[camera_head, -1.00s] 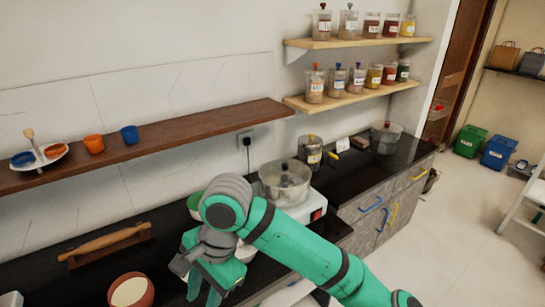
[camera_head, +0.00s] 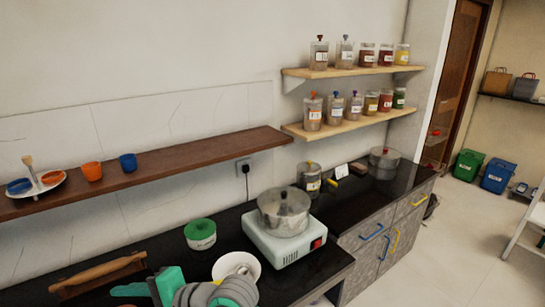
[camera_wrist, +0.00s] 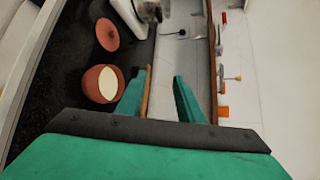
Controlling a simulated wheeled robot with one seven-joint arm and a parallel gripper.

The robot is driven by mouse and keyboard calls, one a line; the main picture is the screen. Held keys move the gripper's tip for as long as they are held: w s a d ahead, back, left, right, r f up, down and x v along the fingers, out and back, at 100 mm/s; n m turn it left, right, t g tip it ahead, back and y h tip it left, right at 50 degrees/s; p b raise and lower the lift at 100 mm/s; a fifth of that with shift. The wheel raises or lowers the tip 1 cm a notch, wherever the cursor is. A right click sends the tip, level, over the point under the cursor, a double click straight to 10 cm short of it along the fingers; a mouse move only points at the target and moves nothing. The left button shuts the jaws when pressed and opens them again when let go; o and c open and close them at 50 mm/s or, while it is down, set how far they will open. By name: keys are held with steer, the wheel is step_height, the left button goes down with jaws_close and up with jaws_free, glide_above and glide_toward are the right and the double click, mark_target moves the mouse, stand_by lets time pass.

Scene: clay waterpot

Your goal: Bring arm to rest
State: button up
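My gripper (camera_wrist: 160,85) shows two green fingers spread apart with nothing between them in the wrist view. In the head view only part of my gripper and arm shows at the bottom edge, left of centre, over the dark counter (camera_head: 215,260). A round clay pot (camera_wrist: 90,84) with a pale inside stands on the counter, left of the fingers in the wrist view. A flat clay disc (camera_wrist: 107,34), perhaps its lid, lies beyond it. The clay pot is not visible in the head view now.
A wooden rolling pin (camera_head: 98,272) lies close to my gripper. A wooden wall shelf (camera_head: 215,150) runs above the counter.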

steer(key=w+d+f+m+t, duration=0.45)
steer(key=f+t, duration=0.25)
steer(key=t, duration=0.4)
steer(key=s+d+f+m+t+h, duration=0.1)
steer(key=s+d+f+h, duration=0.3)
steer(key=d+f, duration=0.15)
steer(key=s+d+f+t+h, duration=0.2)
steer(key=s+d+f+h, duration=0.15)
steer(key=d+f, duration=0.2)
steer(key=s+d+f+n+h, duration=0.1)
steer(key=s+d+n+h, duration=0.1)
steer(key=s+d, duration=0.3)
steer(key=s+d+f+n+h, duration=0.2)
steer(key=s+d+n, duration=0.2)
steer(key=s, duration=0.7)
steer(key=s+d+f+n+g+h, duration=0.1)
steer(key=s+d+f+n+h, duration=0.1)
steer(key=s+d+n, duration=0.3)
steer(key=s, duration=0.3)
steer(key=shift+s+d+f, duration=0.25)
steer(key=shift+d, duration=0.05)
steer(key=shift+w+a+n+h, duration=0.1)
steer(key=shift+n+h, duration=0.15)
steer(key=shift+n, duration=0.1)
